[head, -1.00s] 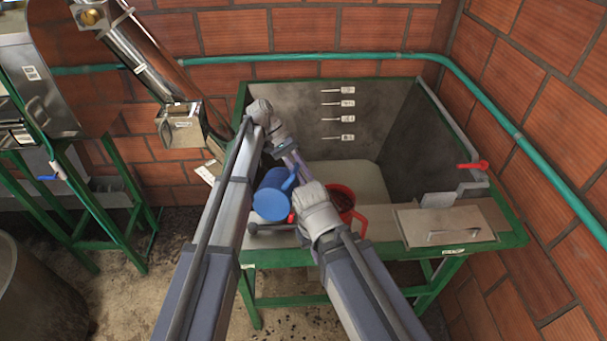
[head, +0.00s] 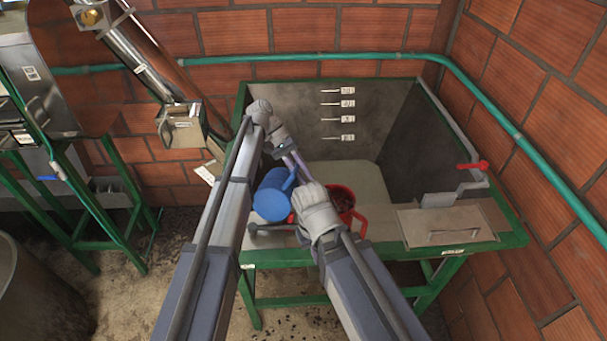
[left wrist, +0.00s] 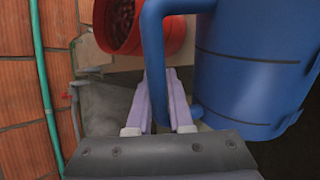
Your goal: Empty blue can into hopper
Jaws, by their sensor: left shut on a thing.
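The blue can (head: 272,196) is a cylinder with a side handle, held tilted over the near left part of the green-framed grey bin, which looks like the hopper (head: 398,135). My left gripper (head: 296,166) is shut on the can's handle. In the left wrist view, the fingers (left wrist: 162,108) close around the handle beside the blue can's body (left wrist: 250,65). The can's inside is hidden, so I cannot tell whether it holds anything. My right arm reaches in beside the can, but I cannot make out its fingers.
A red can (head: 343,198) with dark contents stands right of the blue can, close to my right arm; it also shows in the left wrist view (left wrist: 168,35). A grey lidded panel (head: 446,226) lies at the bin's front right. A metal chute (head: 150,62) stands left.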

